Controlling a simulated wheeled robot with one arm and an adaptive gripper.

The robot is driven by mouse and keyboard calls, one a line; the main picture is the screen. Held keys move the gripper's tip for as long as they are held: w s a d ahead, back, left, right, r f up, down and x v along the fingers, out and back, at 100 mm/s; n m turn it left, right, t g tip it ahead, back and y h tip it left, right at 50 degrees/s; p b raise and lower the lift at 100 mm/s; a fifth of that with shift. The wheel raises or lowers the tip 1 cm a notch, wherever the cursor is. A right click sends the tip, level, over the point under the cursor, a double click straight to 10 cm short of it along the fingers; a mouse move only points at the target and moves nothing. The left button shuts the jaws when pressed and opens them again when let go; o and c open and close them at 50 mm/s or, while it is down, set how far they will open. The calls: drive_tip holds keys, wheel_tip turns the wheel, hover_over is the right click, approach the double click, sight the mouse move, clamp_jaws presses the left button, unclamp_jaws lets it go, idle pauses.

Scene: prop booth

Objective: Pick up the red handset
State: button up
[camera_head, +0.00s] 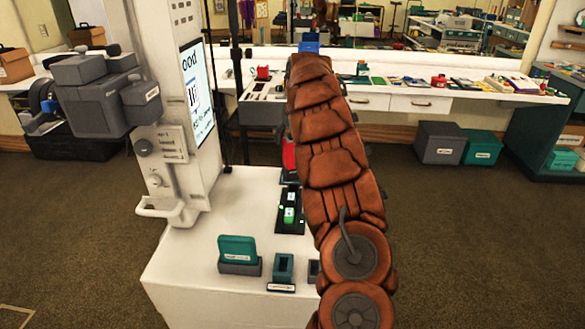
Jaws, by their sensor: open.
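A red upright object (289,153), which may be the red handset, stands near the far edge of the white table. My arm covers part of it on the right, so its full shape is hidden. My orange-brown arm rises from the bottom right across the middle of the view. My gripper is not visible, so its place relative to the red object cannot be told.
A dark tray (290,222) with green-and-white items lies on the white table (190,270). A teal block in a grey holder (239,268) and a small teal holder (283,268) stand in front. A white column with a screen (196,90) rises at left. A cluttered counter (470,97) runs behind.

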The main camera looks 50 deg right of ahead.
sight(291, 150)
drive_tip(key=shift+d+p+x, duration=0.2)
drive_tip(key=shift+p+x, duration=0.2)
drive_tip(key=shift+x, duration=1.5)
drive_tip(key=shift+d+p+x, duration=0.25)
drive_tip(key=shift+p+x, duration=0.15)
drive_tip(key=shift+x, duration=1.5)
clamp_jaws()
drive_tip(key=shift+r, duration=0.1)
